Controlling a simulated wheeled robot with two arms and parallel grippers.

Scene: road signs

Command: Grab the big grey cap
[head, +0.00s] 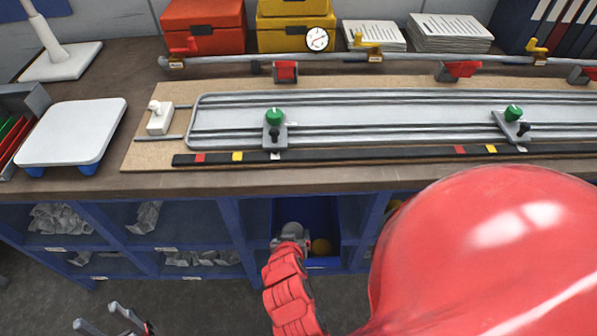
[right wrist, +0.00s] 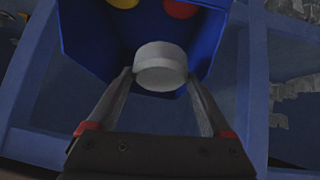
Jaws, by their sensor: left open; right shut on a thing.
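The big grey cap (right wrist: 160,66) is a pale grey round disc in the right wrist view. It sits between the two fingertips of my right gripper (right wrist: 159,76), which is shut on it. Behind it is the blue bin (right wrist: 90,30). In the head view my red right arm reaches down to this blue bin (head: 300,210) in the shelf under the bench; the grey shape at its end is too small to separate cap from fingers. My left gripper (head: 116,322) is open and empty at the bottom left, low in front of the shelf.
A yellow cap (right wrist: 122,3) and a red cap (right wrist: 179,8) lie in the bin. Blue shelf walls (head: 232,225) stand close on both sides of it. The bench top (head: 215,180) is above, with a long metal rail board (head: 350,115) and a white platform (head: 75,130).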

